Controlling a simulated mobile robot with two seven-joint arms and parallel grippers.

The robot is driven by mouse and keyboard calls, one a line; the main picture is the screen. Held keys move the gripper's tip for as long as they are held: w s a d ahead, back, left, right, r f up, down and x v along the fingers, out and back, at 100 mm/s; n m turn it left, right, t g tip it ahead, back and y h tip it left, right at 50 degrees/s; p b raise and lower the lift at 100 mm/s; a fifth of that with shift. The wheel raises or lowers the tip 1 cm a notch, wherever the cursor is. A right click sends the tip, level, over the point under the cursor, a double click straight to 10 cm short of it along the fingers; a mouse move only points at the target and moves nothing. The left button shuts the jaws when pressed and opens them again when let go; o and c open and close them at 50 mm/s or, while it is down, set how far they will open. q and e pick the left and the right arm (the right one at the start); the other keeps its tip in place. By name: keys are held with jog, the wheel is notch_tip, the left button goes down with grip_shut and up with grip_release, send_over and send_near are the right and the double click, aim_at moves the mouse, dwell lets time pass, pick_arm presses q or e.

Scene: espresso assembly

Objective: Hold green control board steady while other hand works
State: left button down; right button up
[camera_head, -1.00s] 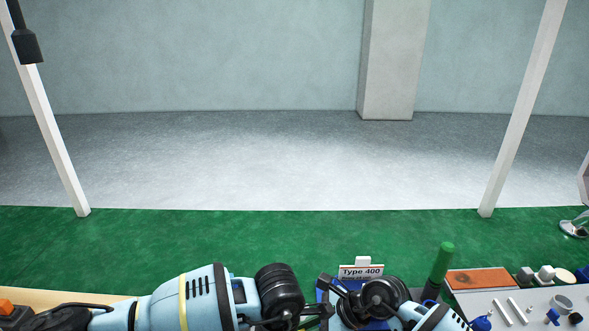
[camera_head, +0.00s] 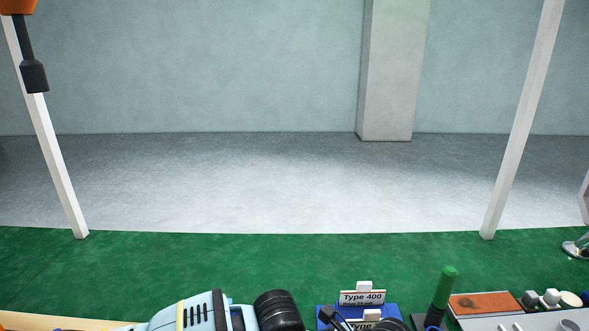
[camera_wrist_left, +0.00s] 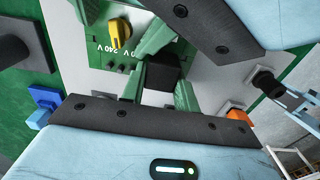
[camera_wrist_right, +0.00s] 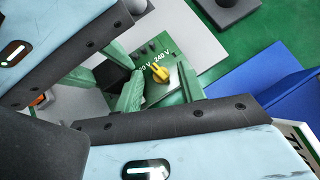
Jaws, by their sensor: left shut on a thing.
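A green control board (camera_wrist_left: 98,28) with a yellow knob (camera_wrist_left: 120,33) and "240 V" lettering lies below my left gripper (camera_wrist_left: 152,68). That gripper's green fingers are shut around a black block beside the knob; the exact contact is partly hidden. The right wrist view also shows the board (camera_wrist_right: 150,48), the yellow knob (camera_wrist_right: 160,73) and a black block. My right gripper (camera_wrist_right: 124,76) has its green fingers close to the knob and block; whether it holds something is unclear. In the head view the grippers are at or below the bottom edge.
A "Type 400" sign (camera_head: 362,297) stands on a blue holder at the bottom. A green-topped post (camera_head: 445,285), an orange-brown pad (camera_head: 486,305) and small parts lie right of it. A blue panel (camera_wrist_right: 270,100) shows in the right wrist view.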

jog(key=v, duration=1.2)
jog(key=shift+a, duration=0.1)
jog(key=shift+w+a+f+n+g+y, duration=0.1)
jog(key=shift+w+f+n+g, duration=0.1)
jog(key=shift+w+n+g, duration=0.45)
jog(key=shift+w+a+f+n+g+y, duration=0.1)
jog(key=shift+w+f+n+g, duration=0.15)
jog(key=shift+w+n+g, duration=0.5)
jog(key=shift+w+a+f+n+g+y, duration=0.1)
jog(key=shift+w+f+n+g, duration=0.15)
jog(key=shift+w+n, duration=0.5)
jog(key=shift+s+a, duration=0.1)
jog(key=shift+s, duration=0.1)
jog(key=shift+x, duration=4.9)
jog(key=shift+c, duration=0.4)
